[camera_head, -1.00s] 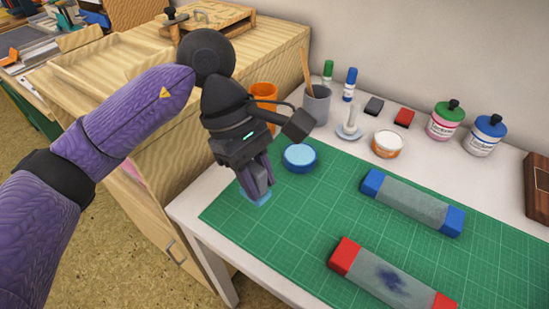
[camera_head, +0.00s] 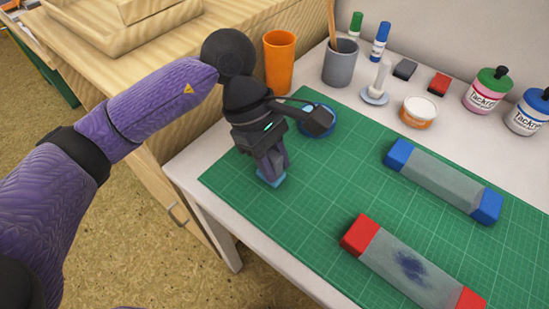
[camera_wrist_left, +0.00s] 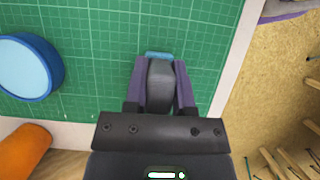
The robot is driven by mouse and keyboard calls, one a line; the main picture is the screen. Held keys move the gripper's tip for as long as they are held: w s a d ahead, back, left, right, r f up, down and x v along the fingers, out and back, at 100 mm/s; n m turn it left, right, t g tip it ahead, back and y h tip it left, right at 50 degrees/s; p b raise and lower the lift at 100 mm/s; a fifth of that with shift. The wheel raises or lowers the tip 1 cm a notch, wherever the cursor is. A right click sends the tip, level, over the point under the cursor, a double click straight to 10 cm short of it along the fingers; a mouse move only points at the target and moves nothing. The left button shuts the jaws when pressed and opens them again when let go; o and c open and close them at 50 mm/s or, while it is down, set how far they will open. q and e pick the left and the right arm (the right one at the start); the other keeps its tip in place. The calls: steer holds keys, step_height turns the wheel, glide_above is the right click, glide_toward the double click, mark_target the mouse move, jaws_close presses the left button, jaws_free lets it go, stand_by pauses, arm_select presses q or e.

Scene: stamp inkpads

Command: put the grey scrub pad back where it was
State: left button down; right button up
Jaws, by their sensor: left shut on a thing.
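The grey scrub pad (camera_head: 272,166) is a grey block with a light blue bottom edge. My left gripper (camera_head: 272,162) is shut on it and points down over the left part of the green cutting mat (camera_head: 330,190). In the left wrist view the grey pad (camera_wrist_left: 161,85) sits between the two purple fingers, its light blue edge showing just past their tips. The pad is at or just above the mat; I cannot tell whether it touches. My right gripper is not in view.
A blue round dish (camera_wrist_left: 30,65) is near the gripper. Blue-ended (camera_head: 445,183) and red-ended (camera_head: 410,266) grey bars lie on the mat, the latter with a dark blue smudge. An orange cup (camera_head: 279,62) and grey cup (camera_head: 340,64) stand behind. The mat between gripper and bars is clear.

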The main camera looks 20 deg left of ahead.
arm_select(q)
steer(key=shift+c, duration=2.2)
jaws_free()
steer(key=shift+r+p, duration=0.3)
steer(key=shift+p, duration=0.05)
steer(key=p+v, duration=0.4)
steer(key=v, duration=0.7)
steer(key=shift+a+r, duration=0.15)
steer(key=shift+r, duration=0.15)
steer(key=shift+w, duration=0.1)
